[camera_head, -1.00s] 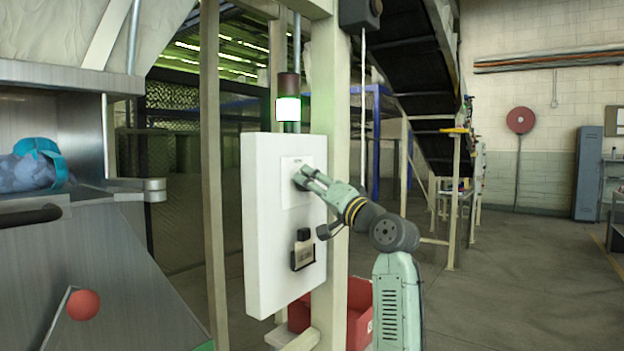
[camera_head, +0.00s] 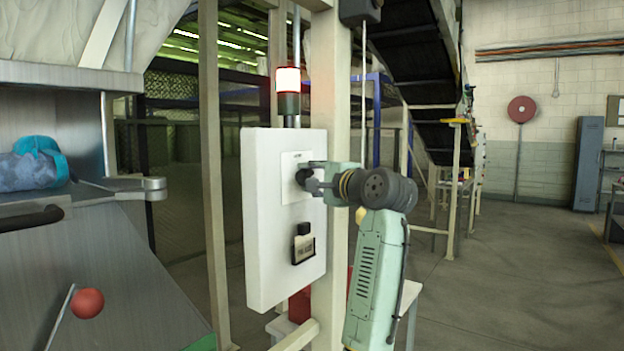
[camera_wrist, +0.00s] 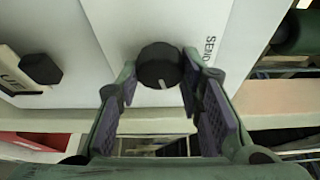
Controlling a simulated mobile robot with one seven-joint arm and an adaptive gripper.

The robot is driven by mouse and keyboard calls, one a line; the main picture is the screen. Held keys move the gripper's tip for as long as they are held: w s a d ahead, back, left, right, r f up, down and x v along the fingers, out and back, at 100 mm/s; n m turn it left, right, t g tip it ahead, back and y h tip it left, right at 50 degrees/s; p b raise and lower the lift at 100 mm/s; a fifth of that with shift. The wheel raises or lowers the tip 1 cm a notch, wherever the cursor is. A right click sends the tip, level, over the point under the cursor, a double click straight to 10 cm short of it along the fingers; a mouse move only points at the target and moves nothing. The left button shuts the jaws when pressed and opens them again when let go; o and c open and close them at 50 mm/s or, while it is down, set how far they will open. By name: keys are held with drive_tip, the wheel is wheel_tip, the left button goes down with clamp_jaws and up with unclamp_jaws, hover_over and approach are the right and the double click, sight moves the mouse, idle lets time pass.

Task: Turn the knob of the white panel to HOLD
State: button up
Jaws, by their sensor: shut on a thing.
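The white panel (camera_head: 264,225) stands upright on a pale post, with a paler label plate (camera_head: 291,207) on its upper part. The dark round knob (camera_wrist: 160,62) sits on that plate, with a short white mark on its face. The word SEND is printed beside it in the wrist view; I cannot read HOLD anywhere. My gripper (camera_wrist: 159,74) has a finger on either side of the knob and is shut on it. In the head view my gripper (camera_head: 308,178) reaches the panel from the right and partly hides the knob.
A second black knob (camera_head: 303,243) with a small label is lower on the panel. A signal lamp (camera_head: 288,82) above glows red. Open floor lies right.

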drive_tip(key=shift+m+g, duration=0.4)
drive_tip(key=shift+m, duration=0.5)
drive_tip(key=o, duration=1.2)
drive_tip(key=shift+c, duration=0.2)
drive_tip(key=v, duration=1.2)
drive_tip(key=shift+r, duration=0.15)
drive_tip(key=shift+s, duration=0.1)
